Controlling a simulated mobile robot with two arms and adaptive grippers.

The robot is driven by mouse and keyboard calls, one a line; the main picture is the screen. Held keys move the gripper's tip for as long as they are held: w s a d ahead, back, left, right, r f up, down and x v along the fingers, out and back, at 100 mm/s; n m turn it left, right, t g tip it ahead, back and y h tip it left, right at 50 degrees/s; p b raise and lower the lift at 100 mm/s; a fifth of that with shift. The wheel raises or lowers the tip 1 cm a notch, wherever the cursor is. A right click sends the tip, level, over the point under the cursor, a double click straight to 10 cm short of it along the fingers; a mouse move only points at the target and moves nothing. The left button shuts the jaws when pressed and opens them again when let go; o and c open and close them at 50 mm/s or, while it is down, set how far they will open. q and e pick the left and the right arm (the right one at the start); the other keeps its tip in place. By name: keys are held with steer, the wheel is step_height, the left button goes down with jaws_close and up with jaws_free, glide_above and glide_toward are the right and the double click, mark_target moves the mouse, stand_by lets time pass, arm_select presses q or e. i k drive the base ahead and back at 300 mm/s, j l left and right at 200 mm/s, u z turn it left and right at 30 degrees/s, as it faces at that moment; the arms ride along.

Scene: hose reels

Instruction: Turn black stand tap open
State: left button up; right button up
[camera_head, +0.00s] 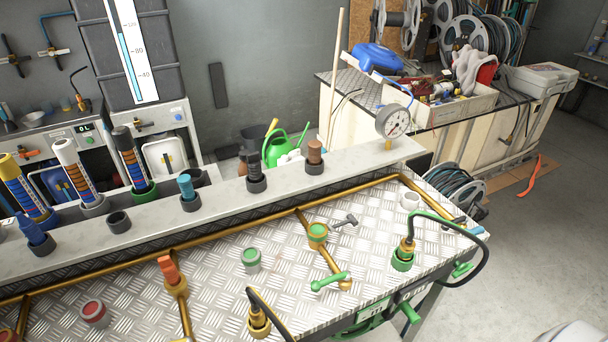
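No tap in view is clearly marked as the black stand tap. A small dark grey lever handle (345,220) sticks out beside a green-ringed brass fitting (317,235) on the checker-plate bench top. A green lever tap (330,282) sits on a brass branch pipe in front of it. An orange-red tap handle (168,270) stands upright on another brass branch. I cannot tell whether any tap is open or closed. Neither of my grippers is in view.
A grey ledge (225,200) behind the brass pipe carries several coloured plugs and a round gauge (393,121). Loose caps (95,313) lie on the bench (220,300). A cluttered workbench (450,115) stands behind at right. Floor (540,240) at right is mostly clear.

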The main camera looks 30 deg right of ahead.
mark_target(464, 219)
steer(key=z, duration=1.85)
